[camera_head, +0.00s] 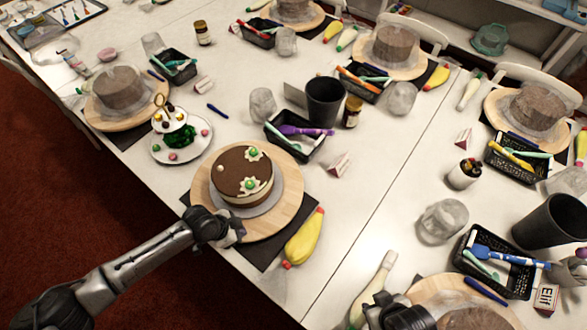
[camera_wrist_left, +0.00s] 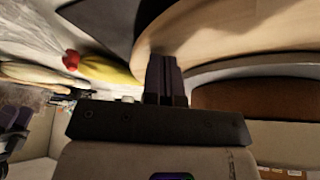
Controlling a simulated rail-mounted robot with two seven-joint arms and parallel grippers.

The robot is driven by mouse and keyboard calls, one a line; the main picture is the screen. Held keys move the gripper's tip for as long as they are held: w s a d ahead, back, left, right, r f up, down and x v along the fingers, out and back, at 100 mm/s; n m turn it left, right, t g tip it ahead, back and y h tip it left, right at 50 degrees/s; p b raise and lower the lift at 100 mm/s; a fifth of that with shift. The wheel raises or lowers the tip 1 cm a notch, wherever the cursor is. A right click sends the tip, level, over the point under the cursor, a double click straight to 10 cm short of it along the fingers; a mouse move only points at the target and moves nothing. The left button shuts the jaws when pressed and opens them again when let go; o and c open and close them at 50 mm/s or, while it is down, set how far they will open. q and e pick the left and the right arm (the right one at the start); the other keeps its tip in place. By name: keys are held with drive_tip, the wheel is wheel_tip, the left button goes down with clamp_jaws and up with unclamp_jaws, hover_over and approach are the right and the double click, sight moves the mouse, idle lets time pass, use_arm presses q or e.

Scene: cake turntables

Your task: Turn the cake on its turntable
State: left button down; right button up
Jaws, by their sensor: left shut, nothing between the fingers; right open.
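The cake (camera_head: 236,172), chocolate-topped with cream blobs and green decorations, sits on a pale round base on the wooden turntable (camera_head: 284,212). My left gripper (camera_head: 236,234) is shut and empty at the turntable's near-left rim. In the left wrist view its closed fingers (camera_wrist_left: 166,70) overlap the edge of the turntable (camera_wrist_left: 230,28), beside the cake's brown side (camera_wrist_left: 262,100); I cannot tell whether they touch the wood. My right gripper (camera_head: 386,308) is at the bottom edge, partly cut off, open and away from the cake.
A yellow piping bag (camera_head: 304,238) lies just right of the turntable. A black tool basket (camera_head: 296,138) and a dark cup (camera_head: 325,100) stand behind it. A tiered sweets stand (camera_head: 178,132) is at the left. Other cakes on turntables surround this place.

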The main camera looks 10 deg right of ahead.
sight(284, 220)
use_arm(q)
drive_tip(key=shift+s+d, duration=0.25)
drive_tip(key=shift+d, duration=0.6)
use_arm(e)
drive_tip(key=shift+d+r, duration=0.1)
drive_tip(key=shift+r, duration=0.25)
use_arm(q)
drive_tip(key=shift+w+d, duration=0.15)
drive_tip(key=shift+d, duration=1.45)
drive_tip(key=shift+w+d, duration=0.15)
drive_tip(key=shift+d, duration=1.4)
use_arm(e)
drive_tip(key=shift+r, duration=0.1)
use_arm(q)
drive_tip(key=shift+f, duration=0.1)
